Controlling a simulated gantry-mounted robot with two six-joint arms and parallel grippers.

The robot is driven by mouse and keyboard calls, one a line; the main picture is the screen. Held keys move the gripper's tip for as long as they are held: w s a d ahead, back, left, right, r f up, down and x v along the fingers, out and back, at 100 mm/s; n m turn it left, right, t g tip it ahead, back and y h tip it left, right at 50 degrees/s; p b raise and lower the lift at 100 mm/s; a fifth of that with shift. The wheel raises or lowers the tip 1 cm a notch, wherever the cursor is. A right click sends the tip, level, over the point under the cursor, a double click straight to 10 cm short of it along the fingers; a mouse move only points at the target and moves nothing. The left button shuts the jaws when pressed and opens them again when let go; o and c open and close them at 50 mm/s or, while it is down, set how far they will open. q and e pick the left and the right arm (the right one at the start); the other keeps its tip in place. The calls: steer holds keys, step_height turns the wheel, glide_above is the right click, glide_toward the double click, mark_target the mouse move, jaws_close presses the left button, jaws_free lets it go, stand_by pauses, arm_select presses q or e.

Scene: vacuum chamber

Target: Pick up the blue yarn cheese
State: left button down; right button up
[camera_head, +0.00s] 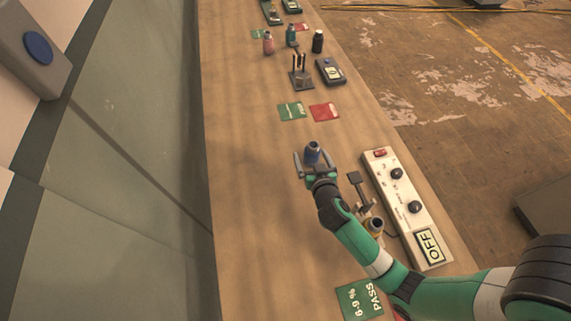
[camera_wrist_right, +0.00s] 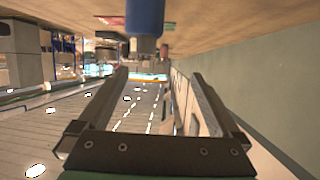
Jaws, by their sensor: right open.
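The blue yarn cheese (camera_head: 312,153) stands upright on the wooden table, a blue body with a narrower grey top. My right gripper (camera_head: 313,160) is open, with one finger on each side of it in the head view. In the right wrist view, which is upside down, the blue yarn cheese (camera_wrist_right: 145,18) is at the top centre, just past the tips of the open right gripper (camera_wrist_right: 158,73). I cannot tell whether a finger touches it. My left gripper is not in view.
A control box (camera_head: 408,205) reading OFF lies right of my right gripper. Green (camera_head: 292,111) and red (camera_head: 324,111) cards lie farther up the table, with small devices and bottles beyond. The table's left side is clear.

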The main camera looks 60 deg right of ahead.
mark_target(315, 156)
steer(key=shift+g, duration=0.4)
steer(key=s+f, duration=0.1)
steer(key=s+f+b, duration=0.1)
steer(key=f, duration=0.1)
steer(key=d+f, duration=0.1)
steer(key=shift+s+f+b, duration=0.35)
steer(key=shift+s+f, duration=0.05)
steer(key=shift+r, duration=0.1)
steer(key=shift+w+d, duration=0.25)
steer(key=b+x, duration=0.1)
steer(key=x, duration=0.5)
steer(key=shift+w, duration=0.1)
steer(key=x, duration=0.1)
steer(key=b+x, duration=0.1)
steer(key=x, duration=0.3)
steer(key=shift+w+d+r, duration=0.1)
steer(key=shift+w+r, duration=0.05)
steer(key=shift+r, duration=0.2)
steer(key=c, duration=1.4)
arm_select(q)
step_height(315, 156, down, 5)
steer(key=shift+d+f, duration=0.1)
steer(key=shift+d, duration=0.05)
arm_select(e)
steer(key=shift+r, duration=0.15)
